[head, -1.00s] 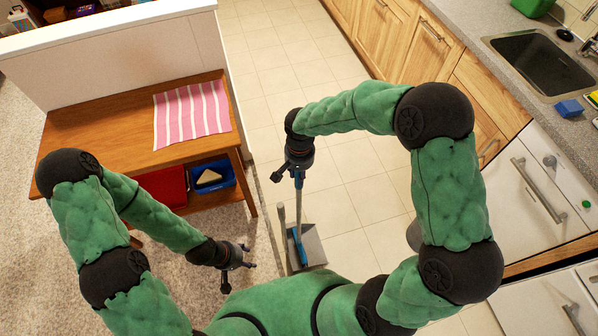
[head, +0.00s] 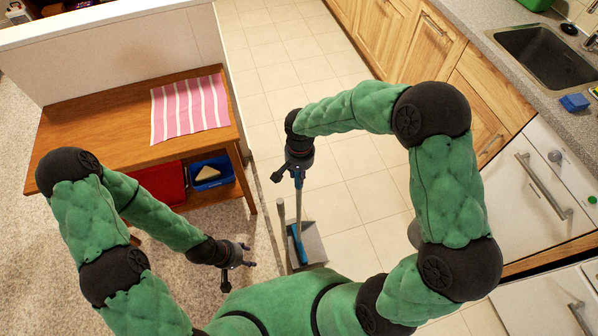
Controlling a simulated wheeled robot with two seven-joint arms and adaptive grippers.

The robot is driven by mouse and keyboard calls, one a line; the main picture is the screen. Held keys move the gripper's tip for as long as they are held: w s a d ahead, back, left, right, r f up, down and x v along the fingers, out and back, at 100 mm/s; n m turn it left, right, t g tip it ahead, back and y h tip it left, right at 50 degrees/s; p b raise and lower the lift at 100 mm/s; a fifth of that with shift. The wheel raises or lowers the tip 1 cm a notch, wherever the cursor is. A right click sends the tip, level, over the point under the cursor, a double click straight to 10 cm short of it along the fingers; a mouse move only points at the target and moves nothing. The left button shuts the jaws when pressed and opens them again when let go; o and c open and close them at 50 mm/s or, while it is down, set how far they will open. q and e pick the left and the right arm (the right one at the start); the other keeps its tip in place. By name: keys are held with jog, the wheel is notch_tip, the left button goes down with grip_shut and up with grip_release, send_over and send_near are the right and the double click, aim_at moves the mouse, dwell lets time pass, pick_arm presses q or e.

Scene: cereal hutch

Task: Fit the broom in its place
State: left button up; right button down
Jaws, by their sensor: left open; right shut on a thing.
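The broom (head: 298,226) has a thin grey stick and a blue head, and stands nearly upright low in the middle of the head view. My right gripper (head: 288,177) is shut on the top of its stick. A grey dustpan (head: 312,247) with its own upright handle (head: 281,210) is at the floor. The broom's blue head (head: 300,250) shows over the dustpan; I cannot tell whether it touches or is clipped in. My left gripper (head: 240,255) is open and empty, to the left of the dustpan.
A wooden table (head: 110,137) with a striped pink cloth (head: 190,107) stands at the left. A blue bin (head: 211,173) and a red box (head: 160,186) sit on its lower shelf. Kitchen cabinets (head: 412,45) line the right. The tiled floor between is clear.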

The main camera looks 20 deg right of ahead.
jog(key=shift+f, duration=0.15)
dwell(0.4)
jog(key=shift+f+b, duration=0.85)
jog(key=shift+f, duration=0.1)
jog(key=shift+f+b, duration=0.6)
jog(key=shift+f, duration=0.15)
dwell(0.3)
jog(key=c, duration=0.9)
grip_release()
notch_tip(320, 180, up, 12)
jog(key=shift+w+d+r, duration=0.1)
